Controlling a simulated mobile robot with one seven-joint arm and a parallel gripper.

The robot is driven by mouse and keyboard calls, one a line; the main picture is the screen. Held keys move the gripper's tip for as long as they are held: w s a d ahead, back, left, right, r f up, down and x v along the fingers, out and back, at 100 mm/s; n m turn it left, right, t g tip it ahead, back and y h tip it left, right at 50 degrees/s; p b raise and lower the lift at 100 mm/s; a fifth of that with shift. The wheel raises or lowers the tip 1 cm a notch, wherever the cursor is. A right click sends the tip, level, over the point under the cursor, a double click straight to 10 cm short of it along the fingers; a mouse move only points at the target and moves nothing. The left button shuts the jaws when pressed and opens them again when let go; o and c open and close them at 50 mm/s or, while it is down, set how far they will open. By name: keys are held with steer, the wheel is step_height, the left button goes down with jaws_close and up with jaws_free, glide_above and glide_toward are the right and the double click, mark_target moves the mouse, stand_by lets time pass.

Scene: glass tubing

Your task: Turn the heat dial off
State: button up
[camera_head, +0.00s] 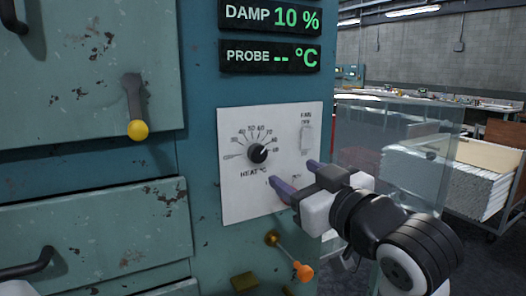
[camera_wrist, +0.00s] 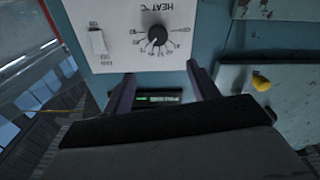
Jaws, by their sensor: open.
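The heat dial (camera_head: 257,153) is a small black knob on a white panel (camera_head: 240,203), with a numbered scale fanned around its top and "HEAT °C" printed below. Its exact setting is too small to read. In the wrist view the dial (camera_wrist: 158,36) appears upside down, ahead of my fingertips. My gripper (camera_head: 292,173) is open and empty, its two purple fingers spread in front of the panel, below and right of the dial. In the wrist view my gripper (camera_wrist: 160,70) shows a wide gap between the fingers. The fingers are apart from the dial.
A white fan switch (camera_head: 306,139) sits right of the dial. Green displays (camera_head: 270,55) above read damp 10 % and a blank probe. An orange-tipped lever (camera_head: 302,271) and a yellow-knobbed handle (camera_head: 138,129) stick out nearby. A clear pane (camera_head: 395,140) stands at right.

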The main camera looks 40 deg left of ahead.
mark_target(259, 154)
steer(key=p+x, duration=0.1)
steer(key=x, duration=0.3)
steer(key=p+x, duration=0.1)
steer(key=x, duration=0.4)
steer(key=p+x, duration=0.1)
steer(key=x, duration=0.3)
steer(key=shift+w+a+f, duration=0.15)
steer(key=shift+w+f, duration=0.2)
steer(key=shift+f, duration=0.05)
steer(key=c, duration=1)
